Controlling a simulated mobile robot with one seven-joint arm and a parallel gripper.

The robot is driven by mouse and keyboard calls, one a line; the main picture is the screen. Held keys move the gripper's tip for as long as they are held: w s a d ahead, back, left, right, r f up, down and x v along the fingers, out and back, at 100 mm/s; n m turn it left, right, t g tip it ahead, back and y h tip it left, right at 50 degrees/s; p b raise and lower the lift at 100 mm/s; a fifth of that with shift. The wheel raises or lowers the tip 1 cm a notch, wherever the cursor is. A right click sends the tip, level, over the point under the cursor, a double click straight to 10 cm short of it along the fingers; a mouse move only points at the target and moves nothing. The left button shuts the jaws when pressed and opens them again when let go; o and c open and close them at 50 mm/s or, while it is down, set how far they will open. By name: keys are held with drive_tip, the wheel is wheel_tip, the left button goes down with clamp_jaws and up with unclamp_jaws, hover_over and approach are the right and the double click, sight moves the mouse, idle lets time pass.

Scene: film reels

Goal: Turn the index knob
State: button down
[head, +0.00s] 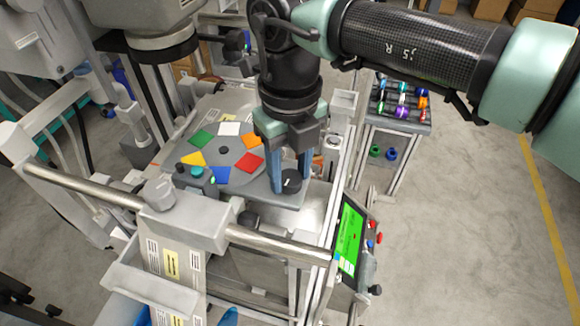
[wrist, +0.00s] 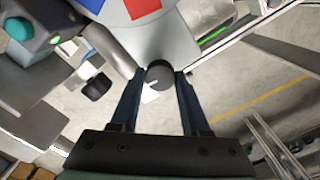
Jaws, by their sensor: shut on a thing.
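The index knob (head: 291,180) is a small black round knob on a grey plate beside the dial disc, at the centre of the head view. It also shows near the centre of the wrist view (wrist: 160,73), with a pale pointer line on it. My gripper (head: 288,184) points down over it, with a blue finger on each side. In the wrist view my gripper (wrist: 159,78) has its fingertips on the left and right of the knob, and it is shut on it. The grey dial disc (head: 224,152) carries several coloured patches, among them red, blue, green and white.
A teal button (head: 197,171) and a black knob sit left of the index knob. A metal rail (head: 280,243) crosses in front. A screen (head: 348,236) glows green at lower right.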

sight(290, 178)
drive_tip(key=n, duration=0.3)
drive_tip(key=shift+p, duration=0.35)
drive_tip(key=shift+n, duration=2.1)
drive_tip(key=shift+p, duration=0.3)
drive_tip(key=shift+c, duration=1.9)
unclamp_jaws()
wheel_tip(290, 178, up, 12)
drive_tip(key=p, duration=0.1)
drive_tip(key=shift+s, duration=0.1)
